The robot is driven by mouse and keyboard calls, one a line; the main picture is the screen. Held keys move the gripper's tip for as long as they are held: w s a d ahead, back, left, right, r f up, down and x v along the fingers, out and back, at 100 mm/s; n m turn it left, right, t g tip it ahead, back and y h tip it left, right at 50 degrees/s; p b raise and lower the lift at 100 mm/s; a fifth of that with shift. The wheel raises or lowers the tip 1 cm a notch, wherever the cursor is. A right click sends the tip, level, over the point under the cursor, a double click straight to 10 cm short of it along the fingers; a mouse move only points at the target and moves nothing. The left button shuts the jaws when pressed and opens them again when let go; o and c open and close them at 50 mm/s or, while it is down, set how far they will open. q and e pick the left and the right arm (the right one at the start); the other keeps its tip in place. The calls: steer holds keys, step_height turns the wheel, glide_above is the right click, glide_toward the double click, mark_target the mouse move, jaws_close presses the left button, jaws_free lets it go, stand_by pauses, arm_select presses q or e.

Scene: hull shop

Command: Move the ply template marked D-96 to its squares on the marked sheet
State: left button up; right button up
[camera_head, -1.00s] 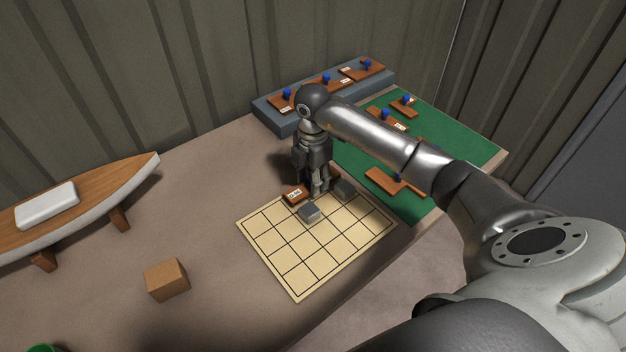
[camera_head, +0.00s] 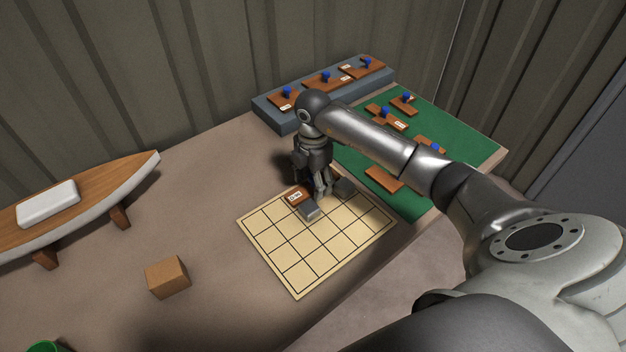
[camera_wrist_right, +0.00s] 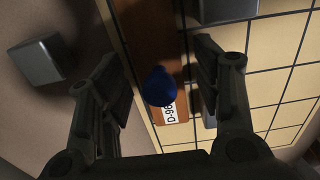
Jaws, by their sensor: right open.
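The ply template D-96 (camera_head: 294,196) is a brown strip with a white label and, in the wrist view, a blue knob (camera_wrist_right: 160,87). It lies at the back left edge of the marked sheet (camera_head: 300,262), partly hidden by my right gripper. My right gripper (camera_head: 318,190) is upright over it. In the right wrist view the gripper's fingers (camera_wrist_right: 155,90) are spread on both sides of the knob, apart from it. The label "D-96" (camera_wrist_right: 170,108) shows there beside the knob. My left gripper is not in view.
Grey blocks stand near the template, one on the sheet (camera_head: 309,211) and one at its back edge (camera_head: 345,187). Other knobbed templates lie on the green mat (camera_head: 465,150) and blue-grey rack (camera_head: 275,118). A wooden block (camera_head: 167,278) and model boat (camera_head: 75,205) stand left.

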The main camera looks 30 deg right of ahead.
steer(key=shift+w+r, duration=0.1)
steer(key=shift+r, duration=0.4)
step_height(320, 180, up, 11)
steer(key=b, duration=0.1)
steer(key=shift+r+b, duration=0.15)
steer(key=shift+b, duration=0.2)
